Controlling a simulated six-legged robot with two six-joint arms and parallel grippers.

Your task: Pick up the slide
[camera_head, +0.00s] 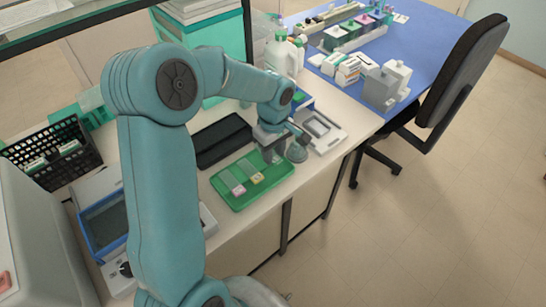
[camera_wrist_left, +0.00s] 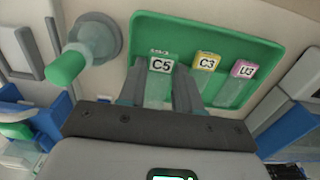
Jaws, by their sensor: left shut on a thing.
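The green tray (camera_head: 228,197) lies on the white bench, and its rim also shows in the left wrist view (camera_wrist_left: 272,52). My left gripper (camera_head: 271,155) is over the tray's far right part. In the left wrist view my left gripper (camera_wrist_left: 161,93) is shut on the slide labelled C5 (camera_wrist_left: 160,66), which has a green-edged label. Whether this slide touches the tray is unclear. The slide C3 (camera_wrist_left: 207,62) with a yellow label and the slide U3 (camera_wrist_left: 243,69) with a pink label lie beside it on the tray. My right gripper is not in view.
A green-capped vessel (camera_wrist_left: 82,62) stands close beside the tray. A black flat tray (camera_head: 222,139) lies behind it, and a pale device (camera_head: 320,131) stands to the right. A black rack (camera_head: 50,153) is at the left. The bench's front edge is near the tray.

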